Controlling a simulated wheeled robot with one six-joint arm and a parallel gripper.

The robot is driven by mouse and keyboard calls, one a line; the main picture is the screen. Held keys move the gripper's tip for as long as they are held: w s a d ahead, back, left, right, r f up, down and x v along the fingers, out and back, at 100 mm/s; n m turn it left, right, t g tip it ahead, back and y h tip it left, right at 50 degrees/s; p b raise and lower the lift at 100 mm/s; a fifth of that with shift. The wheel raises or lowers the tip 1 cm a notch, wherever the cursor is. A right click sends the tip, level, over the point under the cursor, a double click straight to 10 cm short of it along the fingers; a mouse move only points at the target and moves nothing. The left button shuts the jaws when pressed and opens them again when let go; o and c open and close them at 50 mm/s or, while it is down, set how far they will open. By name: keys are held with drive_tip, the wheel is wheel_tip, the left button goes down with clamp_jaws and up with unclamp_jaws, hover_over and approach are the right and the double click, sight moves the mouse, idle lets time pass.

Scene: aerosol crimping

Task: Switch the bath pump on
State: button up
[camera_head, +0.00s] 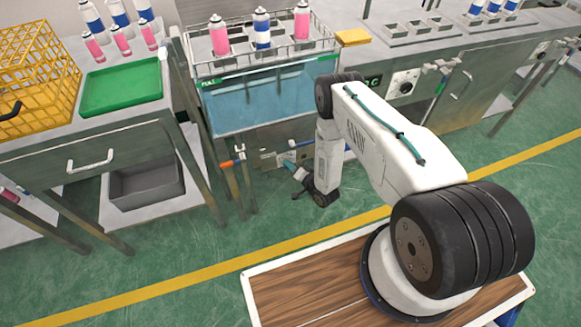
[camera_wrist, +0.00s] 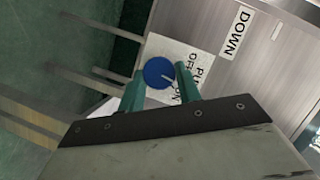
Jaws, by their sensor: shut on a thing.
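The bath pump switch is a blue round knob (camera_wrist: 159,73) on a pale plate (camera_wrist: 186,52) with OFF and ON printed beside it. A light pointer line on the knob slants toward the lower right in the wrist view; I cannot tell exactly which label it meets. My gripper (camera_wrist: 158,79) is shut on the knob, with one green finger on each side. In the head view my gripper (camera_head: 291,167) is low at the front of the bath (camera_head: 262,103); the knob cannot be made out there.
The bath holds water, with a rack of cans (camera_head: 262,30) above it. A panel marked DOWN (camera_wrist: 238,32) is beside the switch plate. An orange-handled valve (camera_head: 232,160) stands left of my gripper. A green tray (camera_head: 122,88) and yellow crate (camera_head: 40,70) are further left.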

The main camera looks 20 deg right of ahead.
drive_tip(key=shift+d+f+m+t+y, duration=0.1)
drive_tip(key=shift+m+t+y, duration=0.2)
drive_tip(key=shift+m, duration=0.65)
drive_tip(key=shift+f+m+t+y, duration=0.1)
drive_tip(key=shift+m+t+y, duration=0.15)
drive_tip(key=shift+m, duration=0.7)
drive_tip(key=o, duration=1)
drive_tip(key=shift+c, duration=0.2)
drive_tip(key=v, duration=0.7)
drive_tip(key=shift+s, duration=0.4)
drive_tip(key=shift+d, duration=0.15)
